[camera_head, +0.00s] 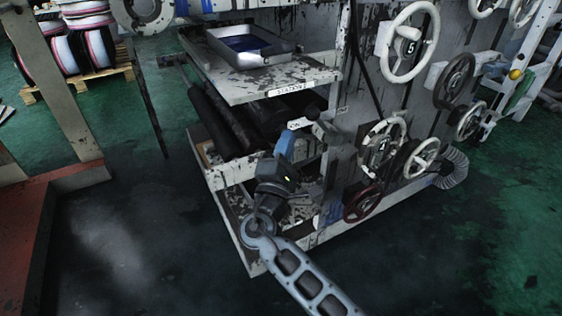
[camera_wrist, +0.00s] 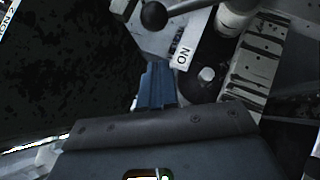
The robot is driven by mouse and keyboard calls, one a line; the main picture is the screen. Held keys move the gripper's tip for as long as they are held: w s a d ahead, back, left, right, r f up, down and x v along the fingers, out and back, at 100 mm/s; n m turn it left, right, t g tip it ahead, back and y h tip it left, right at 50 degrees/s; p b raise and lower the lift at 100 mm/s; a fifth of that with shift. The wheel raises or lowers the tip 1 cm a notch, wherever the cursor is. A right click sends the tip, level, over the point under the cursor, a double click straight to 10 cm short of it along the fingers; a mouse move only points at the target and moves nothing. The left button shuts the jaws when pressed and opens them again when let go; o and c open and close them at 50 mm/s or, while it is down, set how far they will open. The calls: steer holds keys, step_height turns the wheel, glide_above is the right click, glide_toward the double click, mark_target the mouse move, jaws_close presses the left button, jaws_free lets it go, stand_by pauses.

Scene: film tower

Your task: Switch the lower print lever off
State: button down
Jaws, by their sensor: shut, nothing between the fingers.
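The lower print lever (camera_head: 313,114) is on the machine's side just below the STATION 2 shelf, with an ON label (camera_head: 294,125) to its left. In the wrist view a dark ball knob on a rod (camera_wrist: 154,16) shows at the top, with the ON label (camera_wrist: 183,53) below and right of it. My gripper (camera_head: 285,146) has its blue fingers together and empty, just below the label. In the wrist view the gripper (camera_wrist: 157,85) sits below the knob, with a gap between them. The lever's pivot is not clear.
A tray (camera_head: 262,58) sits on the shelf (camera_head: 240,93) above. Dark rollers (camera_head: 225,125) lie left of my gripper, inside the machine. Several handwheels (camera_head: 408,42) cover the right panel. Open floor (camera_head: 120,240) lies to the left.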

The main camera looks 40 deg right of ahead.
mark_target(306, 115)
steer(key=shift+s+d+r, duration=0.3)
steer(key=shift+d+r, duration=0.2)
steer(key=shift+d, duration=0.35)
steer(key=shift+s+d+r, duration=0.3)
steer(key=shift+d+r, duration=0.2)
steer(key=shift+d, duration=0.3)
steer(key=shift+p, duration=0.3)
steer(key=shift+s+d+r+m+g+p, duration=0.1)
steer(key=shift+d+r+m+g+p, duration=0.2)
steer(key=shift+r+m+g+p, duration=0.45)
steer(key=s+d+r+m+g+y+p, duration=0.2)
steer(key=d+r+p, duration=0.3)
steer(key=d+p, duration=0.4)
steer(key=shift+s+d+m+y+p, duration=0.3)
steer(key=shift+s+d+m+y, duration=0.45)
steer(key=shift+d, duration=0.6)
steer(key=v, duration=0.7)
steer(key=shift+a, duration=0.4)
